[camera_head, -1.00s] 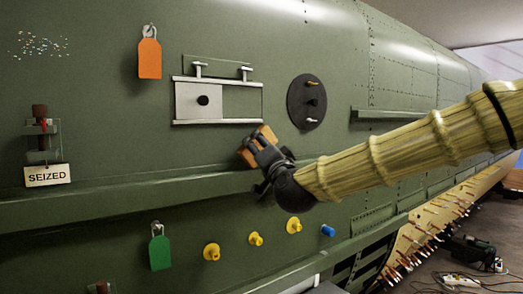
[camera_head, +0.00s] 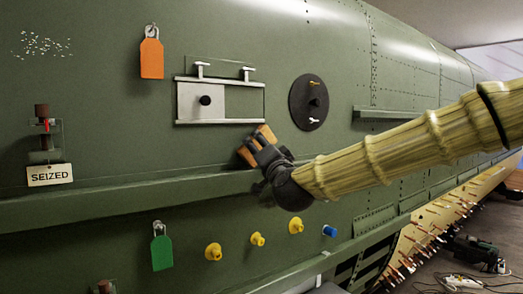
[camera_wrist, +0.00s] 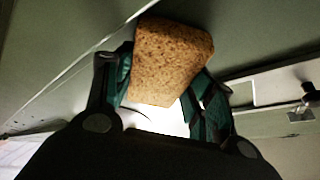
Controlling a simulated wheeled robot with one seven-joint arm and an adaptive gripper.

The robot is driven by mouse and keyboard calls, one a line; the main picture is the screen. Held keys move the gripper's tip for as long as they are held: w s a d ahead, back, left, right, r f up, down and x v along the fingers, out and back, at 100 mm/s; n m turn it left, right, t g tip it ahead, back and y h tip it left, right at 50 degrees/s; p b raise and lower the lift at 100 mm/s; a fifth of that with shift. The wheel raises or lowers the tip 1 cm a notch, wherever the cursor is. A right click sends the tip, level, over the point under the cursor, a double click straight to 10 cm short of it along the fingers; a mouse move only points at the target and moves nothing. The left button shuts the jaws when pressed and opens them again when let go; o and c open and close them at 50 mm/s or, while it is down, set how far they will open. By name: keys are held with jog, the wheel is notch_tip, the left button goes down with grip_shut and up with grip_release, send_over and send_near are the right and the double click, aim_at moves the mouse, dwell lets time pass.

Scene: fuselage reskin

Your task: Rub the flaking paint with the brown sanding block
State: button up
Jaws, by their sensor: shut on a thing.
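The brown sanding block (camera_head: 263,136) is in my gripper (camera_head: 262,149), in front of the green fuselage side, just below the sliding-door panel. The wrist view shows the block (camera_wrist: 170,60) between the two fingers of my gripper (camera_wrist: 163,85), its grainy brown face in clear view. The flaking paint (camera_head: 42,44) is a patch of white specks at the upper left of the head view. The block is well to the right of it and below it.
A ledge (camera_head: 150,187) runs along the fuselage below my gripper. An orange tag (camera_head: 151,58), a metal sliding panel (camera_head: 203,101), a round dark plate (camera_head: 309,102) and a "SEIZED" fitting (camera_head: 50,175) stand out from the skin. Yellow knobs (camera_head: 257,239) and a green tag (camera_head: 161,252) are below.

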jog(key=shift+w+a, duration=0.25)
jog(key=shift+w, duration=0.1)
jog(key=shift+d, duration=0.1)
dwell(0.3)
jog(key=shift+w+d+b, duration=0.35)
jog(key=shift+w+d, duration=0.35)
jog(key=shift+d, duration=0.25)
jog(key=shift+w+d+b, duration=0.3)
jog(key=shift+w+d, duration=0.45)
jog(key=shift+d, duration=0.2)
jog(key=shift+w+d+b, duration=0.35)
jog(key=shift+w+d, duration=0.35)
jog(key=shift+d, duration=0.25)
jog(key=shift+f, duration=0.1)
jog(key=shift+s+a+b, duration=0.1)
jog(key=shift+b, duration=0.2)
jog(key=shift+s+a+b, duration=0.25)
jog(key=shift+s+a, duration=0.3)
jog(key=shift+a, duration=0.15)
jog(key=shift+s+a+b, duration=0.2)
jog(key=shift+s+a, duration=0.3)
jog(key=shift+a, duration=0.2)
jog(key=shift+s+a, duration=0.1)
jog(key=shift+s+a+b, duration=0.2)
jog(key=shift+s+a, duration=0.25)
jog(key=shift+a, duration=0.25)
jog(key=shift+s+a+b, duration=0.2)
jog(key=shift+s+a, duration=0.25)
jog(key=shift+a, duration=0.25)
